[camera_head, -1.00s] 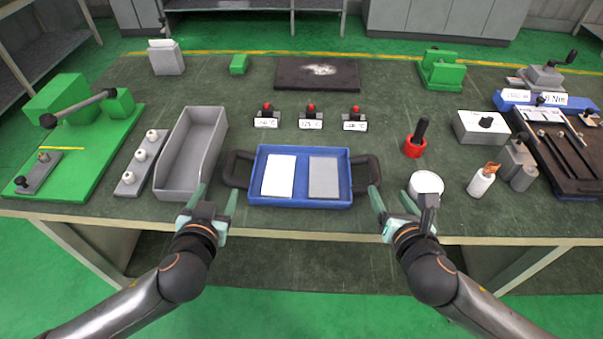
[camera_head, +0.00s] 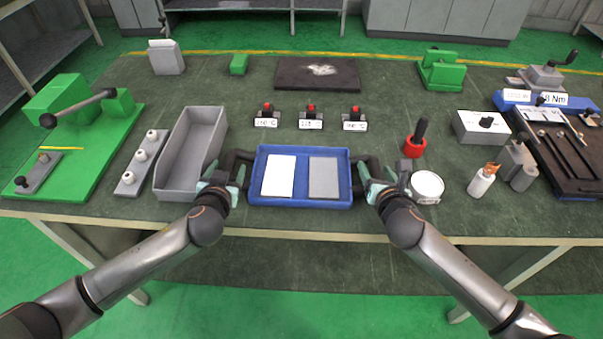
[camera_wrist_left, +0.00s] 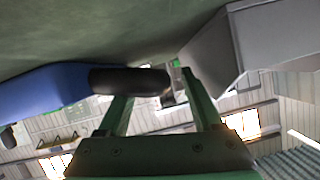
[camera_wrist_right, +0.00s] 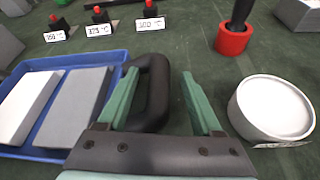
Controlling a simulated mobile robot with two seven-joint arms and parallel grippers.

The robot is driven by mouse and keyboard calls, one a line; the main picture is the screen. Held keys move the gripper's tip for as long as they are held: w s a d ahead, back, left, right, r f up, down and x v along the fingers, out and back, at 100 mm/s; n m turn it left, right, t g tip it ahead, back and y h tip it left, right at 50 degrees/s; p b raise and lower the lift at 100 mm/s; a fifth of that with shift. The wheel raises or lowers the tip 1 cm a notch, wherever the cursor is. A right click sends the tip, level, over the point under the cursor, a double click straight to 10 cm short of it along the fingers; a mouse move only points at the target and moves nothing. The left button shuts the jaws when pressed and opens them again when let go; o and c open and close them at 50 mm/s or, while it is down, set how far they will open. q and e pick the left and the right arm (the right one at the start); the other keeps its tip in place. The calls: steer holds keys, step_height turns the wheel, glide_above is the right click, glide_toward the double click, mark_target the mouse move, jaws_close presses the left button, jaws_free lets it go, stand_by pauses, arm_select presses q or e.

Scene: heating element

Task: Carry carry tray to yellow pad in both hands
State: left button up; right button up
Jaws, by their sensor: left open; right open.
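The blue carry tray (camera_head: 300,201) lies on the dark green table at the front middle, with a white plate (camera_head: 279,176) and a grey plate (camera_head: 324,178) in it. It has black loop handles at its left (camera_head: 229,160) and right (camera_head: 372,162) ends. My left gripper (camera_head: 230,178) is open at the left handle; in the left wrist view the handle (camera_wrist_left: 130,80) shows near the fingertips. My right gripper (camera_head: 373,178) is open at the right handle; in the right wrist view the handle's outer bar (camera_wrist_right: 158,90) lies between the fingers. I cannot make out a yellow pad.
A grey open bin (camera_head: 165,182) stands close left of my left gripper. A round white-topped can (camera_head: 427,186) stands just right of my right gripper. A red-based post (camera_head: 414,147) is behind it. Several red-knobbed labelled blocks (camera_head: 311,120) stand behind the tray.

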arm_select(q)
steer(key=shift+w+f, duration=0.2)
steer(key=shift+w, duration=0.3)
arm_select(e)
steer(key=shift+w+f, duration=0.2)
steer(key=shift+w, duration=0.25)
arm_select(q)
steer(key=shift+c, duration=0.4)
arm_select(e)
steer(key=shift+c, duration=0.4)
arm_select(q)
jaws_close()
arm_select(e)
jaws_close()
arm_select(q)
steer(key=shift+r, duration=0.1)
